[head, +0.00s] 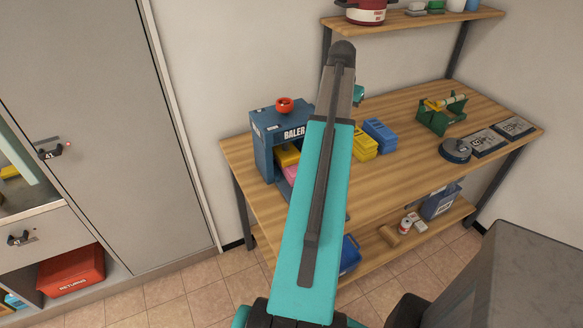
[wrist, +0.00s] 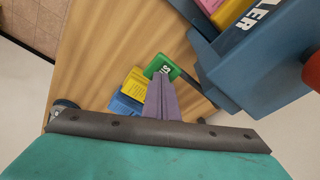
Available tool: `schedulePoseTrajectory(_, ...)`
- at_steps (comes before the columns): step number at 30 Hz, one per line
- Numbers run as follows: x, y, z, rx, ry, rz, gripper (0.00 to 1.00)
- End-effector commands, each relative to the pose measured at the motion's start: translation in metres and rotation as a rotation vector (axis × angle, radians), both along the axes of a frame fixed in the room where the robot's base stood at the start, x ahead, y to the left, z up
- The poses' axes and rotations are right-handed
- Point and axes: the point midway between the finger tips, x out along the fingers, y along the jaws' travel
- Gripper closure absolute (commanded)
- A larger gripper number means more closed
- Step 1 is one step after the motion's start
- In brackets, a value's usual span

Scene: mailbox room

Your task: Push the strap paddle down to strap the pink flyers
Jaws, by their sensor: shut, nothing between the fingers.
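The blue baler (head: 266,130) stands at the left end of the table, with pink flyers (head: 291,171) inside its open front, partly hidden by my arm. In the wrist view the baler (wrist: 255,60) fills the upper right, and a bit of the pink flyers (wrist: 211,5) shows. A green paddle with white letters (wrist: 160,66), apparently the strap paddle, sits on a dark bar beside the baler. My gripper (wrist: 159,76) is shut and empty, its purple fingers overlapping the paddle's lower edge in the picture; I cannot tell whether they touch. My arm hides the paddle in the head view.
A red knob (head: 284,105) tops the baler. A shelf (head: 420,18) hangs above.

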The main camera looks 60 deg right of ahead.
Motion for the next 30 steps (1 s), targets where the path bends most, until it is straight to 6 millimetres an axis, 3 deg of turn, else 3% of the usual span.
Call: schedulePoseTrajectory(30,0.0,0.0,-0.012,0.001,0.0,0.0,1.0)
